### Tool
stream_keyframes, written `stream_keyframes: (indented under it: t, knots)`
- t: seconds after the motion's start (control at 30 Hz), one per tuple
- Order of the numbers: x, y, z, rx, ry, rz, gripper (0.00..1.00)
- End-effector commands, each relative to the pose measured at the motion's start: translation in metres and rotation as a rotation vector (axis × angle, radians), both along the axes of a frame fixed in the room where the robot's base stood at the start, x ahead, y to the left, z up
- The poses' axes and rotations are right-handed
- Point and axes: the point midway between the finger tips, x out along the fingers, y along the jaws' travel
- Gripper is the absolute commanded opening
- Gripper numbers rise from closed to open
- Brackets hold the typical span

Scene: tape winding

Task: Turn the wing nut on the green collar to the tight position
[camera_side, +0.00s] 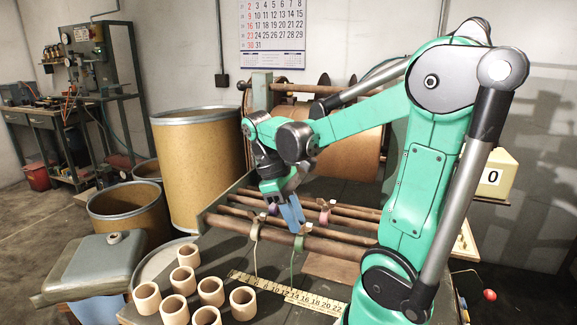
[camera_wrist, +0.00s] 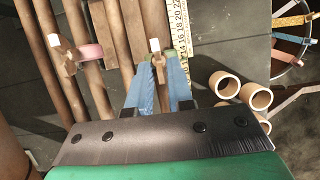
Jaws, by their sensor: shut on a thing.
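The green collar (camera_side: 299,242) sits around the front brown rod in the side view, with a green strap hanging below it. In the wrist view a bit of the green collar (camera_wrist: 170,54) shows at the fingertips. Its brown wing nut (camera_wrist: 159,68) stands between the two blue fingers of my gripper (camera_wrist: 161,78). My gripper (camera_side: 297,226) points down at the green collar in the side view and is shut on the wing nut. The fingers hide part of the nut and collar, so the nut's exact angle is hard to tell.
A pink collar (camera_side: 324,213) with its own wing nut sits on a rod behind. A tan collar (camera_side: 255,229) is to the left on the front rod. A ruler (camera_side: 285,292) and several cardboard rings (camera_side: 210,290) lie in front.

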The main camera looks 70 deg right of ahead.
Motion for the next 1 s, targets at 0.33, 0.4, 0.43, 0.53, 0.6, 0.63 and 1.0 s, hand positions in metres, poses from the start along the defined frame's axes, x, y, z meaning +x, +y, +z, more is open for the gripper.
stream_keyframes:
  t: [0.33, 0.4, 0.43, 0.53, 0.6, 0.63, 1.0]
  knots:
    - [0.0, 0.0, 0.0, 0.0, 0.0, 0.0, 0.47]
    - [0.0, 0.0, 0.0, 0.0, 0.0, 0.0, 0.47]
    - [0.0, 0.0, 0.0, 0.0, 0.0, 0.0, 0.47]
    - [0.0, 0.0, 0.0, 0.0, 0.0, 0.0, 0.47]
    - [0.0, 0.0, 0.001, -0.001, 0.0, 0.001, 0.47]
    - [0.001, 0.0, 0.003, -0.001, 0.0, 0.001, 0.47]
    - [0.018, 0.0, 0.043, 0.001, 0.0, 0.002, 0.47]
